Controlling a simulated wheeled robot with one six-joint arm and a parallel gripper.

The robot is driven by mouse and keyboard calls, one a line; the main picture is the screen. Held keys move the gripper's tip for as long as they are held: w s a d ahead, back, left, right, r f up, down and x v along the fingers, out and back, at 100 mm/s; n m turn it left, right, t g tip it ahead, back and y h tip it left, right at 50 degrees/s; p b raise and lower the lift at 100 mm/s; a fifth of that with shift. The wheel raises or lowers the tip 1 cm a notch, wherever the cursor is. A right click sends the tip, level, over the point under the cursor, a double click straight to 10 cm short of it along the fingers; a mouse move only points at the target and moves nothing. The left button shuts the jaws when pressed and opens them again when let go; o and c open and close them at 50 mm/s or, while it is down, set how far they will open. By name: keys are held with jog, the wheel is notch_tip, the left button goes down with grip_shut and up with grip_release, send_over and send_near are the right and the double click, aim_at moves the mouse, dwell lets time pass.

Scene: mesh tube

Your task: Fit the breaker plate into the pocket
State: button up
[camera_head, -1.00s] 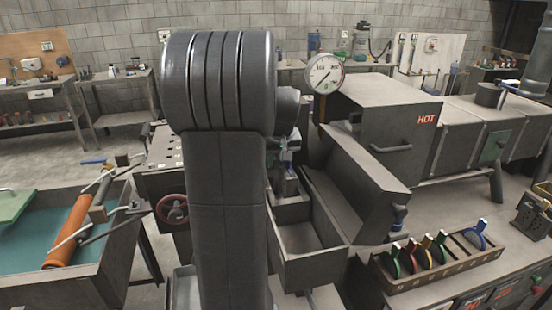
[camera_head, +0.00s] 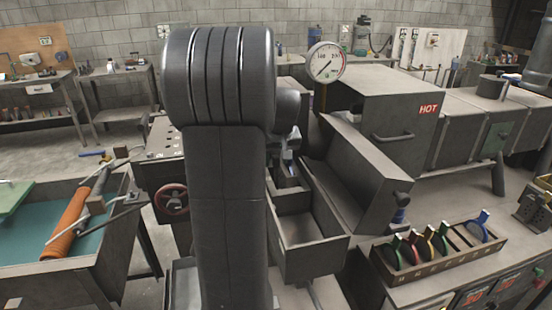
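My own dark grey arm link stands upright in the middle of the view and hides much of what lies behind it. I cannot make out my gripper; it seems hidden behind this arm. A small grey and blue part (camera_head: 290,158) shows just right of the arm, above an open grey metal trough (camera_head: 312,254). I cannot tell whether this part belongs to the machine or to my gripper. I cannot pick out the breaker plate or its pocket; either may be hidden behind the arm or inside the machine.
A red handwheel (camera_head: 171,202) sits beside my arm.

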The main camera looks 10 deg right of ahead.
jog(key=shift+r, duration=0.1)
jog(key=v, duration=1.2)
jog(key=shift+b, duration=0.4)
jog(key=x, duration=1)
jog(key=shift+p, duration=0.4)
